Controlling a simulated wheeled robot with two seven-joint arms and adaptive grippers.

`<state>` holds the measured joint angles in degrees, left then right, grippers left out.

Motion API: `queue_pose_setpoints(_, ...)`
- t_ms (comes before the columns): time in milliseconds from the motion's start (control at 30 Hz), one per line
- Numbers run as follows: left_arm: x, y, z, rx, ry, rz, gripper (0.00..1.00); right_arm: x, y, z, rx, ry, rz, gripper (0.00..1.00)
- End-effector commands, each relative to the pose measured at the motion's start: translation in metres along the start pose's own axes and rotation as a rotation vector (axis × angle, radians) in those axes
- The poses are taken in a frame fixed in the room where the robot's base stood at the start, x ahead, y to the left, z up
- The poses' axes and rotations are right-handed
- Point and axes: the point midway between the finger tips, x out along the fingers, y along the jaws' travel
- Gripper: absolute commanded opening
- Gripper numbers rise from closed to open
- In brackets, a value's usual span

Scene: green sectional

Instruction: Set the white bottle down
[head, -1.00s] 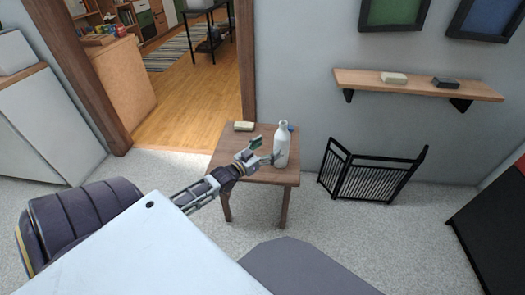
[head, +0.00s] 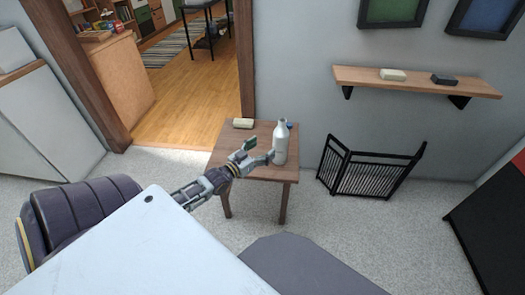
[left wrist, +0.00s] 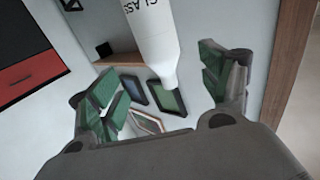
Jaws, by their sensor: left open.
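The white bottle (head: 280,144) stands upright on the small wooden table (head: 262,172), near its right side. My left gripper (head: 259,151) is open just left of the bottle, above the table. One fingertip is close to the bottle's side in the head view; I cannot tell whether it touches. In the left wrist view the bottle (left wrist: 155,42) shows beyond and between the spread green-padded fingers (left wrist: 163,80), with clear space around it. The bottle's far end is cut off there. My right gripper is not in view.
A cream block (head: 243,123) lies at the table's back left. A small blue thing (head: 290,126) shows partly behind the bottle. A black folding gate (head: 370,170) stands right of the table. A wall shelf (head: 420,84) holds two small blocks.

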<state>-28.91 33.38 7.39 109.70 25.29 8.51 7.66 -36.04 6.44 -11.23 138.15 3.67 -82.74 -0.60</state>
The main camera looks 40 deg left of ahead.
Motion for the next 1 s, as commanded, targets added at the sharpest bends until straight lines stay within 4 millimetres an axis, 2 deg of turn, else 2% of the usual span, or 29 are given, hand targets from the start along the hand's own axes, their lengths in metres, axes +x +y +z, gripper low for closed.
queue_pose_setpoints(167,-0.001,0.006,0.005,-0.002,-0.023,0.002,0.79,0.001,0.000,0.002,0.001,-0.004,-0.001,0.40)
queue_pose_setpoints(367,-0.006,0.032,0.028,-0.008,-0.123,0.012,0.79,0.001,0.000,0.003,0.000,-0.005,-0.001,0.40)
queue_pose_setpoints(700,-0.031,0.101,0.080,-0.013,-0.401,0.046,0.79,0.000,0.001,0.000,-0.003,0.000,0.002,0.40)
queue_pose_setpoints(1000,-0.066,0.158,0.109,-0.008,-0.639,0.081,0.79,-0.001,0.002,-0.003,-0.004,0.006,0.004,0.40)
